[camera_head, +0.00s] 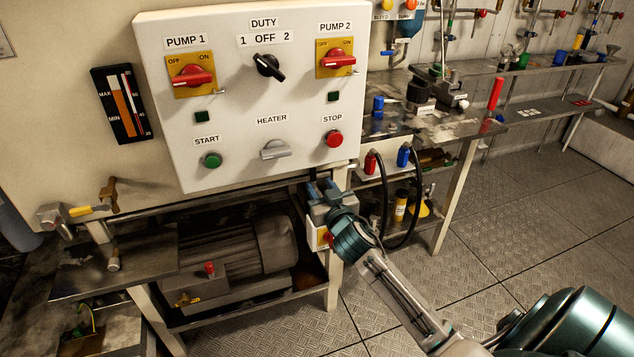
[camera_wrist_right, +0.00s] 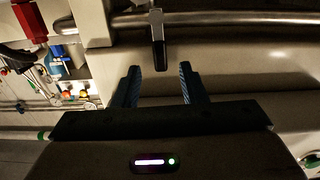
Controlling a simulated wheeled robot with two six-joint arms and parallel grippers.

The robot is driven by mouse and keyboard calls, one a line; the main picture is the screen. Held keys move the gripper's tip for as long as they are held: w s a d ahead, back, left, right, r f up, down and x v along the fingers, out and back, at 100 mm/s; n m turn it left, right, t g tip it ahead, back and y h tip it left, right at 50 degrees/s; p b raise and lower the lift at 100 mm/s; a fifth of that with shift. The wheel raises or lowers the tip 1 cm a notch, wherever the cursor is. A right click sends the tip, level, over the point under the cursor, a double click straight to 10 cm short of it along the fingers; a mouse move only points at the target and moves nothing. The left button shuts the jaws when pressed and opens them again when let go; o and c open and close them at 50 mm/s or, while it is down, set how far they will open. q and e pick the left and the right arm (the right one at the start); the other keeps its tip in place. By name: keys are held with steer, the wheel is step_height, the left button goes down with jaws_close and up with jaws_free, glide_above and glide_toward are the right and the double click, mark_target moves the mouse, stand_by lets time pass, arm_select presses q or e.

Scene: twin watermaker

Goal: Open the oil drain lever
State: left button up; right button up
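My right gripper (camera_head: 322,187) is just below the lower right edge of the white control panel. In the right wrist view its two blue fingers (camera_wrist_right: 160,78) are apart with nothing between them. A lever with a pale top and a black grip (camera_wrist_right: 158,48) hangs just beyond the fingertips there, in line with the gap. It looks like the oil drain lever, but no label shows. In the head view my gripper and the panel edge mostly hide that spot. My left gripper is not in view.
The control panel (camera_head: 258,100) overhangs a metal pipe, which shows in the right wrist view (camera_wrist_right: 210,20). A motor (camera_head: 240,250) sits on the shelf below. A yellow-handled valve (camera_head: 88,210) is at the left. Black hoses (camera_head: 384,200) hang right of my gripper. Floor is clear at right.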

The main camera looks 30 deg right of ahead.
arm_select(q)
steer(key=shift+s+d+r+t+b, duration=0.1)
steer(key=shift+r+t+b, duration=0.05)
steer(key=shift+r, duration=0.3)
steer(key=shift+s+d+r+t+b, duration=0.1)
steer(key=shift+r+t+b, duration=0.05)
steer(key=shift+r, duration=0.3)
arm_select(e)
steer(key=v, duration=0.7)
